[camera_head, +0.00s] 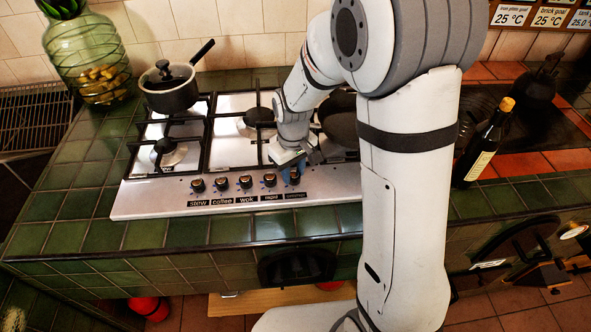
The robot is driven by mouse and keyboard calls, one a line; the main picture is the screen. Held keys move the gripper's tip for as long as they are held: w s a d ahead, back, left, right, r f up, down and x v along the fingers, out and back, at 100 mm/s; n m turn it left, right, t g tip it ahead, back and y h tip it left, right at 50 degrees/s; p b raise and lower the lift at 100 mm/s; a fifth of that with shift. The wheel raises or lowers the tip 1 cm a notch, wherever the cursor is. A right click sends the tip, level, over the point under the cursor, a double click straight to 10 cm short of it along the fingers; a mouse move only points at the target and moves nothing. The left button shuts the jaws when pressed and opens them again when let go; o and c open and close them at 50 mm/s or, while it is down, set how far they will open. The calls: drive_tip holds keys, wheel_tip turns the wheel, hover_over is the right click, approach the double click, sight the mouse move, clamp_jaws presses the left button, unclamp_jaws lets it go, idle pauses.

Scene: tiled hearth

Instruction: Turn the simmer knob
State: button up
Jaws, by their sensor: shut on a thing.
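The gas hob (150,201) has a row of black knobs along its front steel panel, with labels beneath. The labels read stew, coffee, wok, one I cannot read surely, and a rightmost one that looks like simmer (296,195). My gripper (291,176) points down at the right end of the row, shut on the simmer knob above that label. The fingers hide most of this knob, so its pointer angle cannot be seen. The neighbouring knob (270,180) stands just left of my gripper, apart from it.
A lidded saucepan (171,90) sits on the back-left burner. A dark pan (340,118) is partly behind my arm. A bottle (484,147) stands right of my arm. A glass jar (90,60) stands at the back left. Green tiles front the hob.

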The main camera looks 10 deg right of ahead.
sight(294, 174)
drive_tip(key=shift+s+d+f, duration=0.1)
drive_tip(key=shift+s+f, duration=0.1)
drive_tip(key=shift+s, duration=0.05)
drive_tip(key=o, duration=1)
drive_tip(key=shift+w+r, duration=0.1)
drive_tip(key=shift+r, duration=0.1)
drive_tip(key=shift+r, duration=3.85)
